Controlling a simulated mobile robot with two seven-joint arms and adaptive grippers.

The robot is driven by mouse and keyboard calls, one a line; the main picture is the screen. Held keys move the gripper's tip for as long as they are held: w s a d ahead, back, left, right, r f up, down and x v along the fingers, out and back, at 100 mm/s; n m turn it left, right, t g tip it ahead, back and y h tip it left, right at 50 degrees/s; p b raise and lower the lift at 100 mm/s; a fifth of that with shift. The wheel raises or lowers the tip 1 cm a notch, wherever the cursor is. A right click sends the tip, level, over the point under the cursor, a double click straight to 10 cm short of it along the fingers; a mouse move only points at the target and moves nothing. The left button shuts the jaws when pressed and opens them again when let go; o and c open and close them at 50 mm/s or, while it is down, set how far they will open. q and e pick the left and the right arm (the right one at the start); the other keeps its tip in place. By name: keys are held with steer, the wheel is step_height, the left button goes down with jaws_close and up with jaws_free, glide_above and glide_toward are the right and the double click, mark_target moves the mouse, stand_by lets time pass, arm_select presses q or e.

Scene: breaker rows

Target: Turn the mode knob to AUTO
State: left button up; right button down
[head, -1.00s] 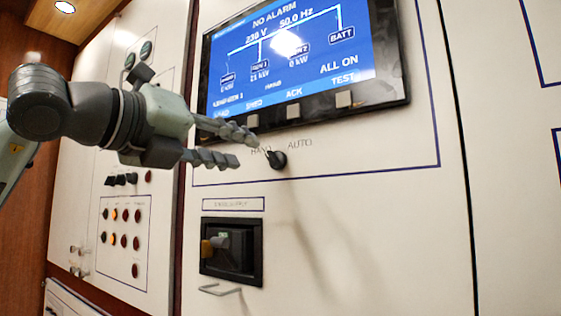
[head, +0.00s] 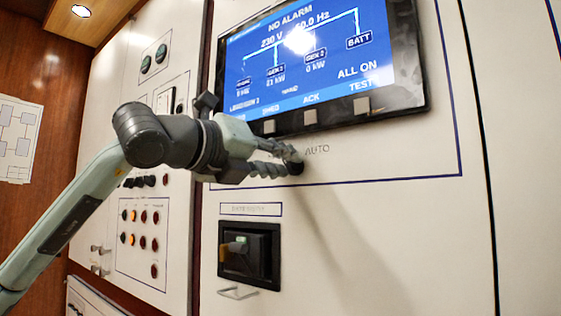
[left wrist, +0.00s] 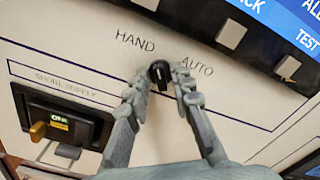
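The black mode knob (left wrist: 159,73) sits on the white panel between the printed words HAND and AUTO. In the left wrist view its pointer looks roughly upright, between the two words. My left gripper (left wrist: 160,84) has its two fingers apart, one on each side of the knob. I cannot tell whether they touch it. In the head view the left gripper (head: 284,160) reaches the knob (head: 295,166) from the left and hides part of it and the HAND label. The AUTO label (head: 317,149) is clear. My right gripper is in neither view.
A screen (head: 315,65) reading NO ALARM is just above, with buttons (head: 310,117) along its lower edge. A shore supply switch (head: 249,255) with a yellow handle and a metal pull (head: 237,293) lie below. Several lamps (head: 143,216) are on the left panel.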

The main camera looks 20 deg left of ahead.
arm_select(q)
jaws_close()
steer(key=shift+m+b, duration=0.65)
steer(key=shift+m, duration=0.35)
steer(key=m+b, duration=0.1)
steer(key=m, duration=0.3)
steer(key=shift+d+b, duration=0.1)
steer(key=shift+b, duration=0.2)
steer(key=shift+s+d+m+b, duration=0.1)
steer(key=shift+m+b, duration=0.25)
steer(key=shift+m, duration=3.55)
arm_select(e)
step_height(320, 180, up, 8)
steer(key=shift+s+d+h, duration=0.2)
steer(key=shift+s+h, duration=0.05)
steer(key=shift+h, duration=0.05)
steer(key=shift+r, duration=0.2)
arm_select(q)
steer(key=shift+o, duration=1.7)
jaws_free()
